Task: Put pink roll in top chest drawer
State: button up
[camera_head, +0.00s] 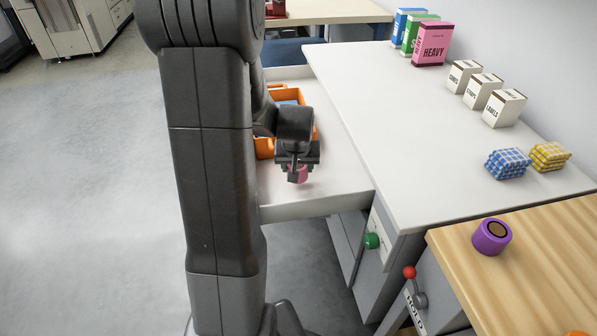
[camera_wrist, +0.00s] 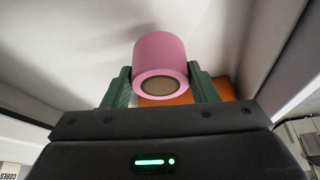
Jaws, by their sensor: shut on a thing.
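The pink roll (camera_wrist: 160,60) is between the two fingers of my gripper (camera_wrist: 160,88) in the wrist view, with its dark round end facing the camera. In the head view my gripper (camera_head: 298,165) is shut on the pink roll (camera_head: 299,175), which shows only in part below the fingers. They are over the white floor of the open top drawer (camera_head: 330,195), near its front right part. I cannot tell whether the roll touches the drawer floor. My arm hides the drawer's left side.
An orange bin (camera_head: 264,148) with something blue is in the drawer beside my gripper. The white chest top (camera_head: 345,90) holds boxes and cloth bundles. A purple roll (camera_head: 491,237) stands on the wooden top (camera_head: 540,255). A green knob (camera_head: 372,241) is below the drawer.

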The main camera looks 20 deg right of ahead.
jog(key=shift+f+b, duration=0.35)
jog(key=shift+f, duration=1.6)
jog(key=shift+f, duration=0.2)
jog(key=o, duration=1)
jog(key=shift+r, duration=0.1)
jog(key=shift+s+r, duration=0.1)
jog(key=shift+r, duration=0.35)
jog(key=p+v, duration=0.2)
jog(key=v, duration=0.9)
jog(key=shift+s+a, duration=0.15)
jog(key=shift+s, duration=0.05)
jog(key=shift+r, duration=0.1)
